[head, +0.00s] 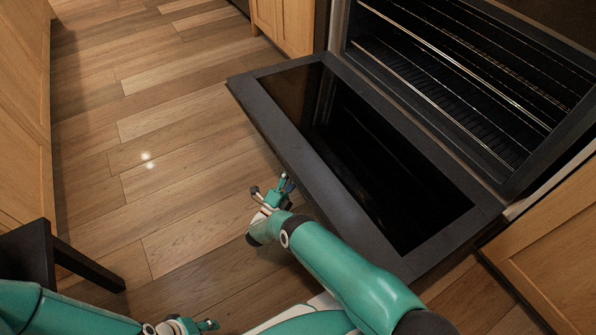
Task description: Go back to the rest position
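My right gripper (271,188) is at the end of the teal arm that comes in from the lower right. Its fingers look spread apart, with nothing visible between them. It appears just left of the open oven door (330,182); I cannot tell whether it touches the door. My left gripper (196,325) is at the bottom edge, at the end of the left arm. It is partly cut off by the frame, so its finger opening is unclear. No pottery tools are in view.
The oven (480,75) has its dark door folded down, with wire racks inside. Wooden cabinets stand at the far left (22,120), top (284,22) and lower right (550,245). A dark piece of furniture (35,255) is at lower left. The wood floor (160,150) between is clear.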

